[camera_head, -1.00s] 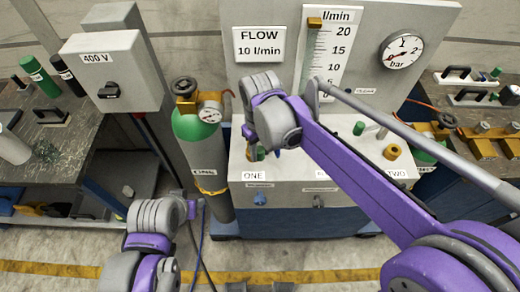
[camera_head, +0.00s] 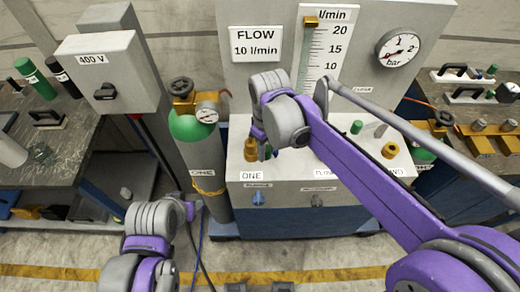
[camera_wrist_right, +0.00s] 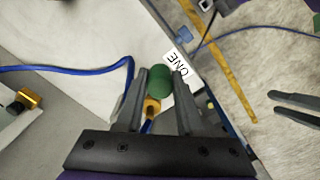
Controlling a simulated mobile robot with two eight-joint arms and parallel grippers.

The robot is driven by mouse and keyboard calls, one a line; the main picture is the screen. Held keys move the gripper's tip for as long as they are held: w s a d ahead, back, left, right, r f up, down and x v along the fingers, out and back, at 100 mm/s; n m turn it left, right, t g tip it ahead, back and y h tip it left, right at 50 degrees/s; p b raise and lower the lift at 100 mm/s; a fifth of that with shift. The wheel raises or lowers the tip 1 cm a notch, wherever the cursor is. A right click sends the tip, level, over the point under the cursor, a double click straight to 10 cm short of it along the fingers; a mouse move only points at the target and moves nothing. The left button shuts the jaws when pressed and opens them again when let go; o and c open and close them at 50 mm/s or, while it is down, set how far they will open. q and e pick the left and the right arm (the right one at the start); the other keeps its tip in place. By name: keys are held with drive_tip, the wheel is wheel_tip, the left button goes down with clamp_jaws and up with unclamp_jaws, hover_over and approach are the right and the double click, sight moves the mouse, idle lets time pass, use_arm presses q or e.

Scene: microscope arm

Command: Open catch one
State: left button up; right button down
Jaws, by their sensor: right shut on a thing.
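My right gripper (camera_head: 264,152) is over the top of the grey console, just behind the white ONE label (camera_head: 251,175). In the right wrist view, its two dark fingers (camera_wrist_right: 160,85) are shut on a green cylindrical catch handle (camera_wrist_right: 160,80). A brass fitting (camera_wrist_right: 152,108) shows just below the handle. The ONE label (camera_wrist_right: 180,66) is beside the fingertips. The left gripper (camera_wrist_right: 262,108) shows two separated prongs at the right of the wrist view.
A green gas cylinder (camera_head: 196,150) with brass valve and gauge stands left of the console. The flow scale (camera_head: 327,48) and bar gauge (camera_head: 398,48) are on the back panel. Another brass fitting (camera_head: 390,149) stands at the console's right. A blue hose (camera_wrist_right: 100,68) runs nearby.

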drive_tip(key=w+d+n, duration=0.6)
drive_tip(key=d+n, duration=0.3)
drive_tip(key=n, duration=0.1)
drive_tip(key=shift+w, duration=0.4)
drive_tip(key=shift+d, duration=0.1)
drive_tip(key=c, duration=0.5)
unclamp_jaws()
wheel_tip(320, 180, up, 11)
drive_tip(key=shift+f, duration=0.1)
idle(0.4)
